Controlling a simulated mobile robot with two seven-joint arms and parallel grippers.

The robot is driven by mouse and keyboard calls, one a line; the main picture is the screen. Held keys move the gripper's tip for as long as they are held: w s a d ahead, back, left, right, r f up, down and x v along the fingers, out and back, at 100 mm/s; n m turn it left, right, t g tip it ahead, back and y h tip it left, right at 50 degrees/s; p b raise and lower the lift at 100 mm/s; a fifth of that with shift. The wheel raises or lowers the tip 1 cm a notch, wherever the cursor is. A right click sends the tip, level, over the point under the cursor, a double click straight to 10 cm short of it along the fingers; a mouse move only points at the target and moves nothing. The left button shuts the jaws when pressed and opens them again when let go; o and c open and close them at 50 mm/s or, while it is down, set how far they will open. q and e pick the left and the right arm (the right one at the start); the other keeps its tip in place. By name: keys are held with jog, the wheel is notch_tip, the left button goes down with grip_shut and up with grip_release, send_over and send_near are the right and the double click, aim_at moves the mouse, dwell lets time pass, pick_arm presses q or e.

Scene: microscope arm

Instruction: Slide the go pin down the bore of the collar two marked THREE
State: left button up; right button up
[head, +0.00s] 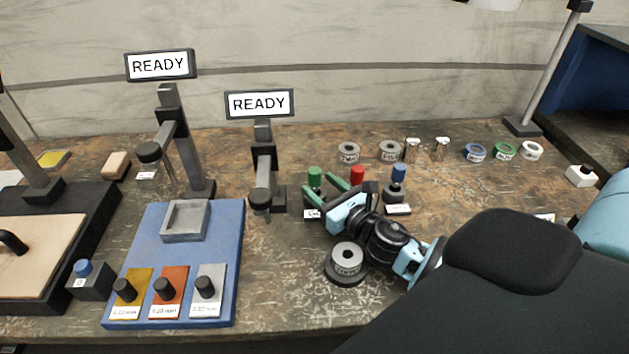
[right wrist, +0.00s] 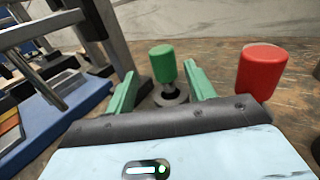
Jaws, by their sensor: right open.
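My right gripper (head: 320,186) is open. Its two green fingers stand on either side of a green-handled pin (head: 315,174). In the right wrist view the green handle (right wrist: 162,62) shows between and beyond the fingertips, apart from both. The pin stands upright in a dark holder with a white label. I cannot read which pin is the go pin. A grey collar (head: 346,255) sits on a dark round base just below my right gripper; its label is too small to read surely. Two more grey collars (head: 348,152) (head: 390,150) stand behind. My left gripper is out of view.
A red-handled pin (head: 358,173) and a blue-handled pin (head: 398,173) stand right of the green one. Two READY gauge stands (head: 168,125) (head: 264,160) and a blue tray (head: 145,235) are left. Coloured rings (head: 504,150) lie back right. Clear table lies right of the blue pin.

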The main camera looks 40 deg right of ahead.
aim_at(309, 171)
jog(key=shift+w, duration=0.5)
jog(key=w, duration=0.4)
jog(key=shift+w+d+r+p, duration=0.1)
jog(key=shift+d+r+p, duration=0.1)
jog(key=shift+r+p, duration=0.1)
jog(key=shift+w+f, duration=0.1)
jog(key=shift+w, duration=0.25)
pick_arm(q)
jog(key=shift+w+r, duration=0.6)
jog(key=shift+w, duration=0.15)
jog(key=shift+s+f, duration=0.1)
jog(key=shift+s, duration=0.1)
pick_arm(e)
grip_shut()
